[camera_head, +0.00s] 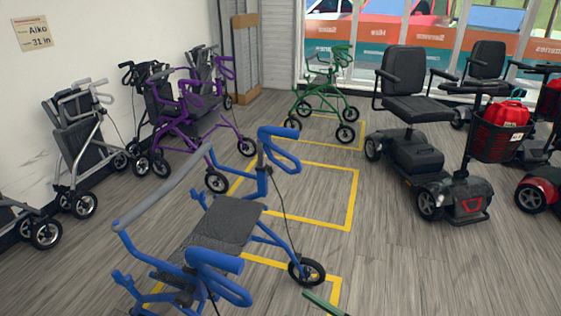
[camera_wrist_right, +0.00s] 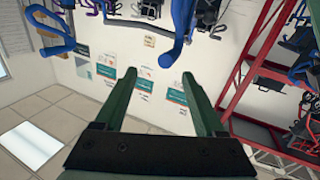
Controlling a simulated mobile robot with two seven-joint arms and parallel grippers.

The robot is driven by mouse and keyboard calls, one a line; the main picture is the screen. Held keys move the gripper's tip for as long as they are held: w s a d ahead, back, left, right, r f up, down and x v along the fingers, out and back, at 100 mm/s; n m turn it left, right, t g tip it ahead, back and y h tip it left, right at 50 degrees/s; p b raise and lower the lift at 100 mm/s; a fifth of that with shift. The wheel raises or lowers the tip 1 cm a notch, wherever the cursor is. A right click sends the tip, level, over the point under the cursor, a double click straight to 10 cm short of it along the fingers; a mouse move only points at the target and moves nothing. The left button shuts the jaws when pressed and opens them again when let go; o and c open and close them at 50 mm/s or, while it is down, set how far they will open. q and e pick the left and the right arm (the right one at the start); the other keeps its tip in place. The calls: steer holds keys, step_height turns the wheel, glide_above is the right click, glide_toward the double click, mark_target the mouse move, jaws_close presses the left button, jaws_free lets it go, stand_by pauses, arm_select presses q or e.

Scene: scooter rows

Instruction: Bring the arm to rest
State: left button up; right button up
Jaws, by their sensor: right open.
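My right gripper (camera_wrist_right: 158,74) is open in the right wrist view, with two dark green fingers spread apart and nothing between them. A green piece of it (camera_head: 324,303) shows at the bottom edge of the head view. A blue rollator (camera_head: 222,222) with a dark seat stands close in front, left of that green piece. In the wrist view a blue handle (camera_wrist_right: 181,32) hangs beyond the fingertips, apart from them. My left gripper is in neither view.
A green rollator (camera_head: 322,95) stands behind, a purple one (camera_head: 190,105) and grey ones (camera_head: 85,150) along the left wall. A black mobility scooter (camera_head: 430,145) stands right. The floor at front right is clear.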

steer(key=s+d+f+m+g+h+p, duration=0.1)
steer(key=s+d+f+m+h, duration=0.35)
steer(key=s+f+h, duration=0.2)
steer(key=s+d+f+m+g+h, duration=0.1)
steer(key=s+d+f+m+h, duration=0.35)
steer(key=s, duration=0.25)
arm_select(q)
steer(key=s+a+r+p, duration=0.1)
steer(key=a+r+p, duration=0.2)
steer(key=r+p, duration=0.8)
steer(key=p, duration=0.3)
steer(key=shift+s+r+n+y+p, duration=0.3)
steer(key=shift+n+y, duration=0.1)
arm_select(e)
step_height(320, 180, up, 11)
steer(key=s+d+h, duration=0.1)
steer(key=d, duration=0.1)
steer(key=shift+s+d+f, duration=0.15)
steer(key=shift+s+d, duration=0.05)
steer(key=shift+d, duration=0.2)
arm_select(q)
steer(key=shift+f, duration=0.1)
arm_select(e)
steer(key=shift+a, duration=0.1)
